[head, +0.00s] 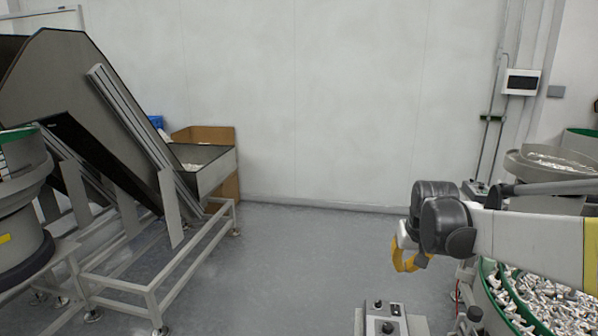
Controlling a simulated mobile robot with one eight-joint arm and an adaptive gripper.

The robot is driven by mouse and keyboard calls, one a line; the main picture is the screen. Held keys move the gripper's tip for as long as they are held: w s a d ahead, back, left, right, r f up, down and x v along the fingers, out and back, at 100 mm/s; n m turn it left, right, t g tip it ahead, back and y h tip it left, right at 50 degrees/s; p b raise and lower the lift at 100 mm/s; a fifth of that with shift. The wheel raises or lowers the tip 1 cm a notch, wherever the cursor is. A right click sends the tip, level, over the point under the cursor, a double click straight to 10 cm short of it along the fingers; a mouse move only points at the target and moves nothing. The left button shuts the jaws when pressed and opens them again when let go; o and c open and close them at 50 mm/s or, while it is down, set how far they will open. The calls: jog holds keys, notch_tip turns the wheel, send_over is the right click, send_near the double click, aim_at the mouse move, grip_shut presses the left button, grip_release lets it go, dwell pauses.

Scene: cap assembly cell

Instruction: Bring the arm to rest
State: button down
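My arm (530,240) reaches in from the right edge, with a white link and dark joints. My gripper (408,262) hangs below the dark end joint and shows as a small white and yellow part. It is over the floor, left of the green-rimmed bowl. The gripper is small and partly hidden by the joint, so whether its fingers are open or shut is unclear. I see nothing clearly held in it.
A green-rimmed bowl (487,290) full of small parts stands at the lower right. A control box (388,320) is at the bottom. An inclined conveyor (130,120) on a metal frame stands at left. The grey floor (290,260) between is clear.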

jog(key=s+a+r+t, duration=0.1)
jog(key=s+a+r, duration=0.1)
jog(key=s, duration=0.5)
jog(key=s+a+r, duration=0.3)
jog(key=s, duration=0.5)
jog(key=s+a+f+n+t, duration=0.1)
jog(key=s+f, duration=0.3)
jog(key=s, duration=0.8)
jog(key=shift+s+a+f+t+y, duration=0.2)
jog(key=shift+s+a+t+y, duration=0.1)
jog(key=shift+a, duration=0.5)
